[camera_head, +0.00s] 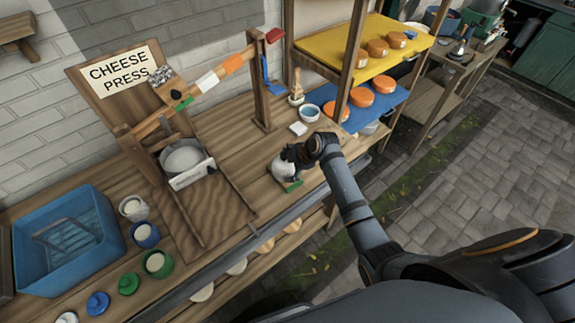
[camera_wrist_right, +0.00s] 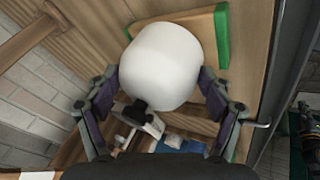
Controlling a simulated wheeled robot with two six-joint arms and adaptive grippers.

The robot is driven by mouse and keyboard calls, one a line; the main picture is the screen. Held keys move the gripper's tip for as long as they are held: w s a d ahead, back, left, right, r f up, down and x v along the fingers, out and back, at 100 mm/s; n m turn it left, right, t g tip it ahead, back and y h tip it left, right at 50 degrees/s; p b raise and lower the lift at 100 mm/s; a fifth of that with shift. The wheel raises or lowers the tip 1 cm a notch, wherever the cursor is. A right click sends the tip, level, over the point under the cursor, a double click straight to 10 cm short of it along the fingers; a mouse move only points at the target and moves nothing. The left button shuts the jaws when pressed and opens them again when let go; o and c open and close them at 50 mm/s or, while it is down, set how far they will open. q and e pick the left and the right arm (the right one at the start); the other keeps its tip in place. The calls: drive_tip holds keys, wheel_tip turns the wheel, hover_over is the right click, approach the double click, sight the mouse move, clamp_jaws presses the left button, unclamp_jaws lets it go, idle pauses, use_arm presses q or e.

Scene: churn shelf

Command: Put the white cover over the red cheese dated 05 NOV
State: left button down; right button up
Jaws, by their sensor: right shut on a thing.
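The white cover (camera_head: 284,173) is a smooth rounded shape on the wooden bench, by a green-edged board (camera_head: 292,186). My right gripper (camera_head: 300,153) is shut on the cover and hides part of it. In the right wrist view the cover (camera_wrist_right: 160,66) sits between the two fingers, over or beside the green-edged board (camera_wrist_right: 222,40); I cannot tell whether it touches it. Orange-red cheeses lie on the blue shelf (camera_head: 388,103), including one at the right (camera_head: 384,84), one in the middle (camera_head: 362,97) and one at the left (camera_head: 336,111). No date is readable. My left gripper is out of view.
A yellow shelf (camera_head: 352,55) with several orange cheeses is above the blue one. A wooden post (camera_head: 350,60) stands at the shelves' front. A blue bowl (camera_head: 308,112) is left of them. The cheese press (camera_head: 185,157), blue crate (camera_head: 68,240) and several pots occupy the left.

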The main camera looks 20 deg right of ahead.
drive_tip(key=shift+f, duration=0.45)
idle(0.6)
drive_tip(key=o, duration=1.1)
drive_tip(key=shift+r, duration=0.15)
drive_tip(key=v, duration=1.1)
drive_tip(key=shift+s+d+r, duration=0.15)
drive_tip(key=shift+s+r, duration=0.1)
drive_tip(key=shift+r, duration=0.05)
